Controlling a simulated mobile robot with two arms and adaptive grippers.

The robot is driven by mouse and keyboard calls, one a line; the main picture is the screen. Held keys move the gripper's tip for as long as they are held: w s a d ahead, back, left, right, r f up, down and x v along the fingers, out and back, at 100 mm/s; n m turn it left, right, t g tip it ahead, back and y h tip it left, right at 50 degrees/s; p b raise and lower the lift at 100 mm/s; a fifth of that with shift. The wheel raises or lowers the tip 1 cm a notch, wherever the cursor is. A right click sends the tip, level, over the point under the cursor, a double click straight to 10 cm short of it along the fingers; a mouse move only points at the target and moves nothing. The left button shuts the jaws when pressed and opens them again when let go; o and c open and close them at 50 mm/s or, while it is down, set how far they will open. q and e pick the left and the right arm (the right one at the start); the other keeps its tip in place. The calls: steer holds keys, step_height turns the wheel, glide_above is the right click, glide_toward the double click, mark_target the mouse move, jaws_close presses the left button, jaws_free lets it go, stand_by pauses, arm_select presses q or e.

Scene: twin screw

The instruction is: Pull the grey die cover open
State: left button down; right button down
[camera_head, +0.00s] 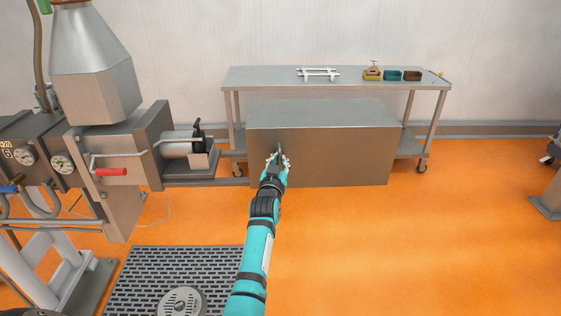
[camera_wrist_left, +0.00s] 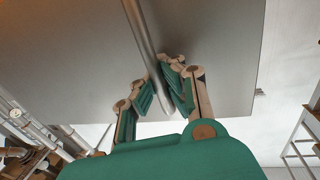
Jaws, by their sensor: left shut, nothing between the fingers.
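The grey die cover (camera_head: 345,155) is a large box-shaped metal cover in front of the back table, and it looks closed. Its grey front fills the upper part of the left wrist view (camera_wrist_left: 70,55). A slim upright handle (camera_wrist_left: 140,30) runs down the cover's face there. My left gripper (camera_head: 278,158) is at the cover's front, left of its middle. In the left wrist view its fingertips (camera_wrist_left: 160,78) are close together at the handle's lower end. The fingers are shut with nothing between them; whether they touch the handle I cannot tell. My right gripper is not in view.
The extruder (camera_head: 125,150) with its hopper (camera_head: 92,65) and a red-handled lever (camera_head: 111,172) stands left of the cover. A wheeled metal table (camera_head: 270,77) behind holds a white rack (camera_head: 318,73) and small bins (camera_head: 391,75).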

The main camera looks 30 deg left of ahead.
arm_select(q)
steer(key=c, duration=2.1)
jaws_free()
steer(key=shift+s+a+f, duration=0.3)
steer(key=shift+f, duration=0.05)
steer(key=o, duration=0.7)
steer(key=shift+d+r, duration=0.1)
steer(key=shift+r, duration=0.2)
steer(key=v, duration=0.7)
steer(key=shift+s+d, duration=0.1)
steer(key=shift+s, duration=0.1)
